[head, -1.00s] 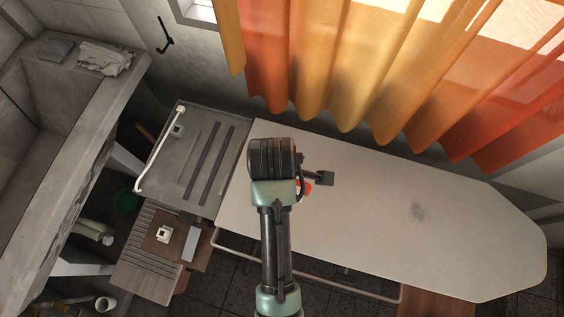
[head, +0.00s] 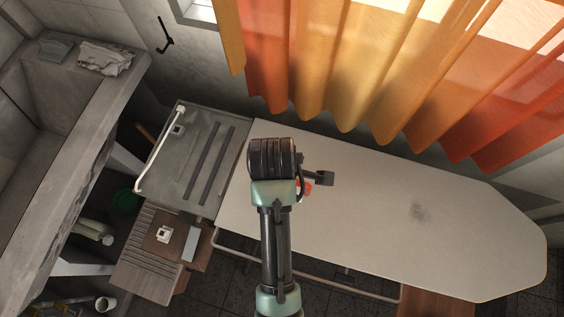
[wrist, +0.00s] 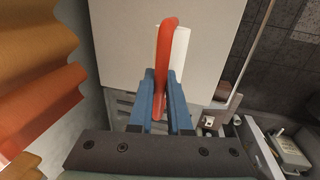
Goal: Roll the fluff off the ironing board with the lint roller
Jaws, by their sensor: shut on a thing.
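The ironing board (head: 370,230) has a pale cover and runs from the centre to the right in the head view. A grey patch of fluff (head: 421,212) lies on it, right of my arm. In the wrist view, my gripper (wrist: 162,76) has its blue fingers closed on the red handle of the lint roller (wrist: 166,45). The white roller part shows beside the handle, over the pale board. In the head view only a bit of red (head: 306,187) shows beside my wrist, near the board's left end. My arm hides the rest. I cannot tell whether the roller touches the cover.
A grey metal iron rest (head: 180,165) with dark strips adjoins the board's left end. A concrete washtub (head: 75,125) stands at the left, with a small slatted wooden surface (head: 150,262) near it. Orange curtains (head: 370,70) hang behind the board. The board's right half is clear except the fluff.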

